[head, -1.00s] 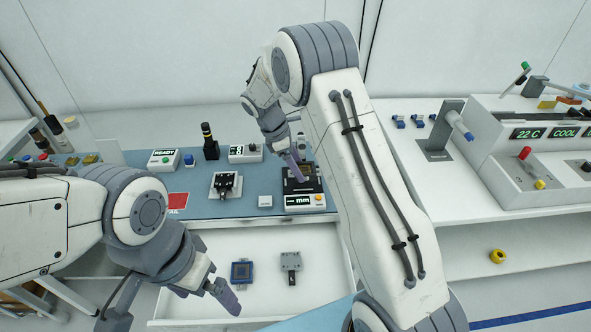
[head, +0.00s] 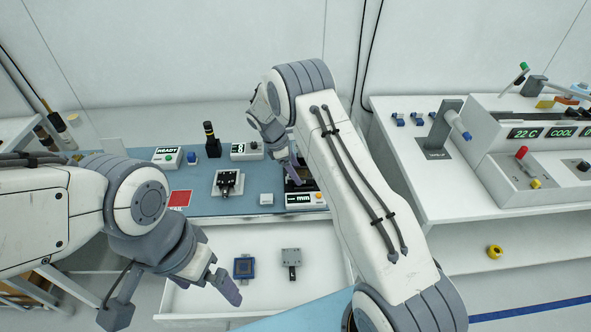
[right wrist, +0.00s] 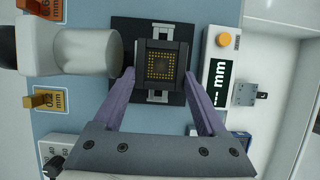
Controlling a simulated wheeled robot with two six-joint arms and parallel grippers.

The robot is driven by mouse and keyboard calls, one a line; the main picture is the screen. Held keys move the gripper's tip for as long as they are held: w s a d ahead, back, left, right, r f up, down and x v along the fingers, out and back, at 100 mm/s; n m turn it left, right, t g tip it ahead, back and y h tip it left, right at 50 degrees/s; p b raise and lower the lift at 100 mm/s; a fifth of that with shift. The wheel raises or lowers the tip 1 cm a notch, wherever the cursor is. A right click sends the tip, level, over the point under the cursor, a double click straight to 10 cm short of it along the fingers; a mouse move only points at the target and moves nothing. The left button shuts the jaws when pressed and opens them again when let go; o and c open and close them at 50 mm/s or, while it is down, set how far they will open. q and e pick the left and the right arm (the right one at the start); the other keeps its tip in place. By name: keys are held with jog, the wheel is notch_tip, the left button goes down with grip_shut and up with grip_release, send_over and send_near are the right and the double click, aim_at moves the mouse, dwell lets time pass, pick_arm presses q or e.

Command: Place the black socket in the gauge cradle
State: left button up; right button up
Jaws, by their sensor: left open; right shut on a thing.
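In the right wrist view the black socket (right wrist: 163,66), square with a grid of gold contacts, is between the purple fingers of my right gripper (right wrist: 160,77), which is shut on it. The socket overlaps the gauge cradle (right wrist: 161,97), a pale fixture on a black plate; I cannot tell whether it rests in it or is just above. In the head view my right gripper (head: 295,168) is over the gauge with the "mm" display (head: 300,199), and the arm hides most of the cradle and the socket. My left gripper (head: 228,287) is open and empty in front of the bench.
A black fixture on a white plate (head: 227,184) stands left of the gauge. Below, the white drawer (head: 320,285) holds a blue-framed socket (head: 244,267) and a grey socket (head: 291,261). A red FAIL patch (head: 180,198) lies on the blue mat. A black-tipped post (head: 211,141) stands behind.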

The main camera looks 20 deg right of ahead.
jog(key=shift+f, duration=0.5)
jog(key=o, duration=1.4)
jog(key=shift+c, duration=0.2)
jog(key=shift+r, duration=0.25)
jog(key=b+v, duration=0.2)
jog(key=v, duration=1)
jog(key=shift+r+b, duration=0.3)
jog(key=shift+b, duration=0.05)
